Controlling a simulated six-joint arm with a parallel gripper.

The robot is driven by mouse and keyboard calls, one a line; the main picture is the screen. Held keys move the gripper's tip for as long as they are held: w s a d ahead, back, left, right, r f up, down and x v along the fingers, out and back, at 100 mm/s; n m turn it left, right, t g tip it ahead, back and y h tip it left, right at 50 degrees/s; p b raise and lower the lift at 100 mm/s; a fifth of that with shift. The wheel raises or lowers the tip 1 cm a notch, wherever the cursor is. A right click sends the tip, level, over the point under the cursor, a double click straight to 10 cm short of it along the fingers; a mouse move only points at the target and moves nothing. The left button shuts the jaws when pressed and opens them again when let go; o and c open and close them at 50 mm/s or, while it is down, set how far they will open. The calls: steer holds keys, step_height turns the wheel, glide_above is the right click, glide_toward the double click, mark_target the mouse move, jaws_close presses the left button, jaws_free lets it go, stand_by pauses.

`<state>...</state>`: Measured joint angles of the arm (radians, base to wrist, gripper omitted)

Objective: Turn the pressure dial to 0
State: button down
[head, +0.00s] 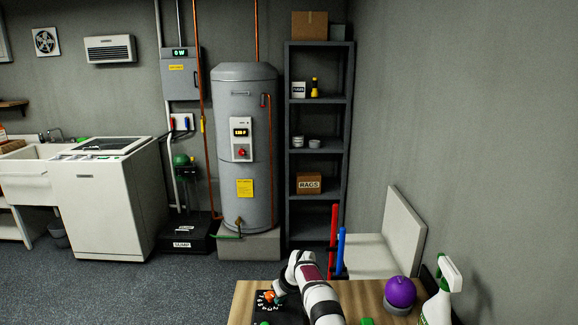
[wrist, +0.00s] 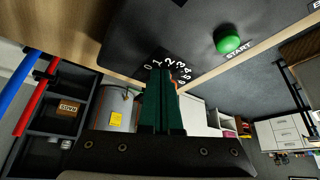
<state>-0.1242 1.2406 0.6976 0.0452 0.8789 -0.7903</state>
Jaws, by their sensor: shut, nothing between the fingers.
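The pressure dial (head: 269,296) is on a black panel (head: 290,312) on the wooden table, with white numerals and a small orange part showing in the head view. In the wrist view, white numerals from 0 upward (wrist: 168,60) arc around the dial, which is mostly hidden behind my fingers. My gripper (wrist: 161,74) has dark green fingers, closed together and empty, with their tips at the dial by the numerals. I cannot tell whether they touch it. The dial's setting cannot be read. In the head view my gripper (head: 277,293) is at the dial's right side.
A green START button (wrist: 228,40) is on the same panel. On the table's right stand a purple ball (head: 400,291) on a grey base and a spray bottle (head: 441,295). Red (head: 333,240) and blue (head: 341,250) uprights rise behind the table, near a white chair (head: 402,230).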

steer(key=shift+s+a+r, duration=0.65)
steer(key=shift+a+r, duration=0.5)
steer(key=shift+r, duration=2.3)
step_height(320, 180, down, 7)
steer(key=shift+w, duration=0.35)
steer(key=shift+d, duration=0.2)
steer(key=shift+w+d, duration=0.15)
steer(key=shift+d, duration=0.2)
steer(key=shift+w+d, duration=0.25)
